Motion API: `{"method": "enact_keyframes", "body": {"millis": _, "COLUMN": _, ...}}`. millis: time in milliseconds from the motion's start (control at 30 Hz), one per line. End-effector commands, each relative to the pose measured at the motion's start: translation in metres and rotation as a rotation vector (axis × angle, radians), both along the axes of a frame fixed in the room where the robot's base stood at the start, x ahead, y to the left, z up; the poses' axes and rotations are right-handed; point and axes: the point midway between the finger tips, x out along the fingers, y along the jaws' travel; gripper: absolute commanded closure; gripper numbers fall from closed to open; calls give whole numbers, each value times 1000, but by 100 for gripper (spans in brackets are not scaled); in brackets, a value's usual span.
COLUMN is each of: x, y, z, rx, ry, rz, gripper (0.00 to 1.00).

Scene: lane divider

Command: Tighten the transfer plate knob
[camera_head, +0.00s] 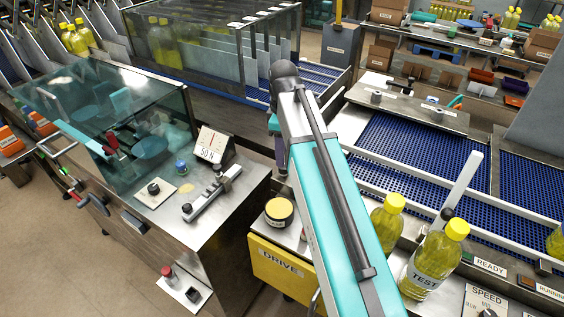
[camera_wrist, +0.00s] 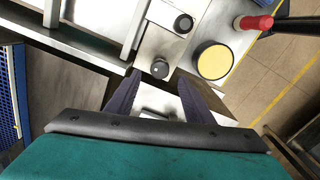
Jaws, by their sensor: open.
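My gripper (camera_wrist: 159,76) is open in the wrist view, with its two dark fingers apart and nothing held. A small grey round knob (camera_wrist: 160,68) on a metal surface appears just beyond and between the fingertips. I cannot tell which knob in the wrist view matches these. In the head view my arm mostly hides the gripper.
In the head view, yellow bottles (camera_head: 434,262) stand right of my arm. A yellow DRIVE box (camera_head: 284,268) and a glass-covered machine (camera_head: 110,110) are to the left.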

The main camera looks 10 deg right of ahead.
Motion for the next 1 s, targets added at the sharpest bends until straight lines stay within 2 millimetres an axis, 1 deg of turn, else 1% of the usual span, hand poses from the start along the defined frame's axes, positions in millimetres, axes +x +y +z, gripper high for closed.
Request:
{"method": "enact_keyframes", "body": {"millis": 300, "x": -1, "y": 0, "z": -30, "rx": 0, "ry": 2, "rz": -1, "gripper": 52}}
{"method": "enact_keyframes", "body": {"millis": 500, "x": 0, "y": -1, "z": -46, "rx": 0, "ry": 1, "rz": -1, "gripper": 52}}
{"method": "enact_keyframes", "body": {"millis": 700, "x": 0, "y": -1, "z": -55, "rx": 0, "ry": 0, "rz": -1, "gripper": 52}}
{"method": "enact_keyframes", "body": {"millis": 1000, "x": 0, "y": -1, "z": -56, "rx": 0, "ry": 0, "rz": -2, "gripper": 52}}
